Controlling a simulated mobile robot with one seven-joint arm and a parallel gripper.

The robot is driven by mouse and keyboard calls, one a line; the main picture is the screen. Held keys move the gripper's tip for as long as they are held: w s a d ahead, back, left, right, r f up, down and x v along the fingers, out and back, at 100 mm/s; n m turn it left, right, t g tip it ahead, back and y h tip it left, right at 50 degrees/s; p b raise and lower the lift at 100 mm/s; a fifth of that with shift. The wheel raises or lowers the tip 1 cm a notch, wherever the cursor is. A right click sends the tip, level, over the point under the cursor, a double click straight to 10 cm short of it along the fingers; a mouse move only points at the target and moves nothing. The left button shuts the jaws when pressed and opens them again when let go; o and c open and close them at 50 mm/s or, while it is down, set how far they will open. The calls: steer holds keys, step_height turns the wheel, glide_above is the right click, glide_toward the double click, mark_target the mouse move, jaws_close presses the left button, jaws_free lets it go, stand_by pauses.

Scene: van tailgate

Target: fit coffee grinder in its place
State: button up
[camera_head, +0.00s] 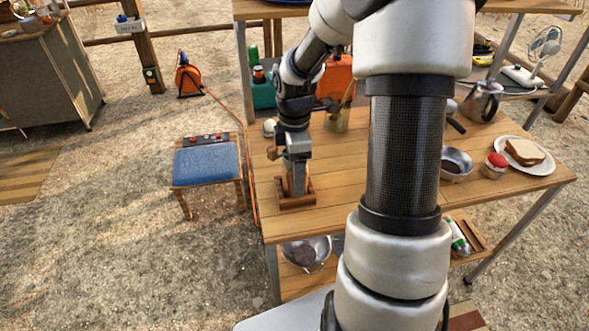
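The coffee grinder (298,180), a slim upright body of metal and brown tones, stands at the left front of the wooden table. Its lower end is within the outline of a small wooden holder (297,203) with raised edges. I cannot tell whether it is fully seated or slightly above the base. A brown knob (272,153) juts out to the left at its top. My gripper (296,163) points down over the grinder's upper part and hides much of it. The fingers are too small and covered to show whether they grip it.
My arm hides the table's middle. A glass jar (337,120) with utensils stands behind the gripper. To the right are a metal bowl (455,163), a red-lidded jar (494,165), bread on a plate (540,168) and a metal jug (481,102). A blue-topped stool (206,165) stands left.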

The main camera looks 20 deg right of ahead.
steer(key=shift+r, duration=0.1)
step_height(320, 180, up, 17)
steer(key=p, duration=0.3)
steer(key=shift+r+p, duration=0.2)
steer(key=shift+p, duration=0.15)
stand_by(0.4)
